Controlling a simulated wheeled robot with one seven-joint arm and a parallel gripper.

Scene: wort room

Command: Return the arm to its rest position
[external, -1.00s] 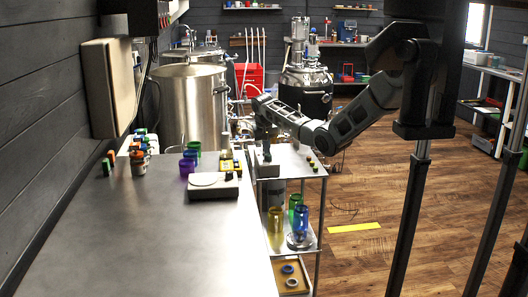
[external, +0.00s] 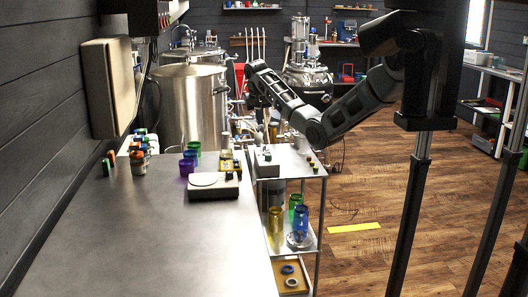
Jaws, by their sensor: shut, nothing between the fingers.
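My arm (external: 292,103) reaches left from the dark column, with its elbow low over the right side of the small cart. My gripper (external: 254,103) is at the arm's far left end, pointing down, raised above the cart's back end and in front of the steel vessels. It is small and dark here, is shut, and carries nothing.
The cart (external: 310,172) holds a white device (external: 266,163) on top and yellow, green and blue containers below. A grey counter (external: 150,235) at left bears a scale (external: 213,186), coloured cups and jars. A steel tank (external: 188,108) stands behind. Wooden floor is open at right.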

